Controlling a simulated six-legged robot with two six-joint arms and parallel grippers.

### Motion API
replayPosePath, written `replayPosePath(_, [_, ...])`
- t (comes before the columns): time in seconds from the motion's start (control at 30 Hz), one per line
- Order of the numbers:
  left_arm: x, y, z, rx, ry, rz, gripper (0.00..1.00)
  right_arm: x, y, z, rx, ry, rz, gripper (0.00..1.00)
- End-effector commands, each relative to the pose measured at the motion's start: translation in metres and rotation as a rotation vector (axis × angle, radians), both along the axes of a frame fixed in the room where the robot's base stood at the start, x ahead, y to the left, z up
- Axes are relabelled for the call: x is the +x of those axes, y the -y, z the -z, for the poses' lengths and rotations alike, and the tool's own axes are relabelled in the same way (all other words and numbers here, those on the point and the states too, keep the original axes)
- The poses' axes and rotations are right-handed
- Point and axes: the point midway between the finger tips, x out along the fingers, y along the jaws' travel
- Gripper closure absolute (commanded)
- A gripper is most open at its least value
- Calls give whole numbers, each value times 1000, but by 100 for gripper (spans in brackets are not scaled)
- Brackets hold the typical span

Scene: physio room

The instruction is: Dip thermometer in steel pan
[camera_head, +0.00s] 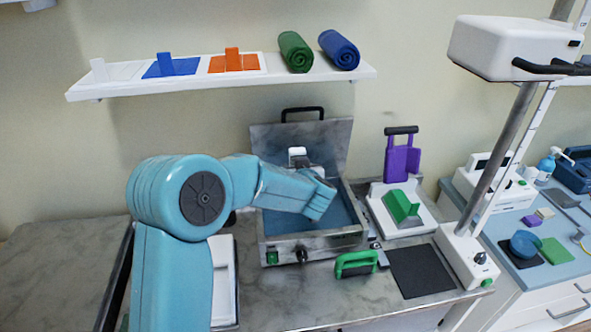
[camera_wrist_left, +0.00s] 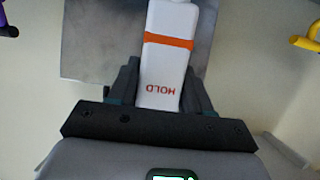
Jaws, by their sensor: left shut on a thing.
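The steel pan (camera_head: 318,241) stands on the counter with its hinged lid (camera_head: 276,137) raised behind it and blue inside. My left arm reaches over the pan from the left and hides part of its inside. In the left wrist view my left gripper (camera_wrist_left: 163,88) is shut on the thermometer (camera_wrist_left: 172,55), a white body with an orange band and the word HOLD. In the head view a white piece (camera_head: 298,154), likely the thermometer, shows in front of the lid; its lower end is hidden. My right gripper is not in view.
A green-handled tool (camera_head: 356,263) and a dark mat (camera_head: 420,271) lie right of the pan's front. A white stand with a green block (camera_head: 402,207) and a purple holder (camera_head: 401,160) are to the right. A shelf (camera_head: 221,80) runs above. A column stands further right.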

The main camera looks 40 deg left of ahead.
Motion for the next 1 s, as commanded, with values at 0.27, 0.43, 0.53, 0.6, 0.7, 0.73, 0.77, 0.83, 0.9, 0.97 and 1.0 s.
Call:
replayPosePath(0.27, [-1,-2,20,0,0,-2,100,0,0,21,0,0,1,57])
replayPosePath(0.43, [-1,0,34,1,1,-2,100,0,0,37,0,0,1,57])
replayPosePath(0.53, [0,0,42,1,1,-2,100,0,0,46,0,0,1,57])
replayPosePath(0.6, [0,1,48,1,1,-2,100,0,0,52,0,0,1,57])
replayPosePath(0.7, [0,1,55,0,0,-2,100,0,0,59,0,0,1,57])
replayPosePath(0.73, [0,1,57,0,-1,-2,100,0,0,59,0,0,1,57])
replayPosePath(0.77, [1,2,60,0,-1,-2,100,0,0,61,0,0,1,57])
replayPosePath(0.83, [1,2,66,0,-1,-2,100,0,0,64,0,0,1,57])
replayPosePath(0.9, [1,2,72,1,0,-2,100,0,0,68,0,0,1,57])
replayPosePath(0.97, [1,2,77,1,0,-2,100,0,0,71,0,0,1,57])
replayPosePath(1.0, [1,2,81,0,-1,-2,100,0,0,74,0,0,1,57])
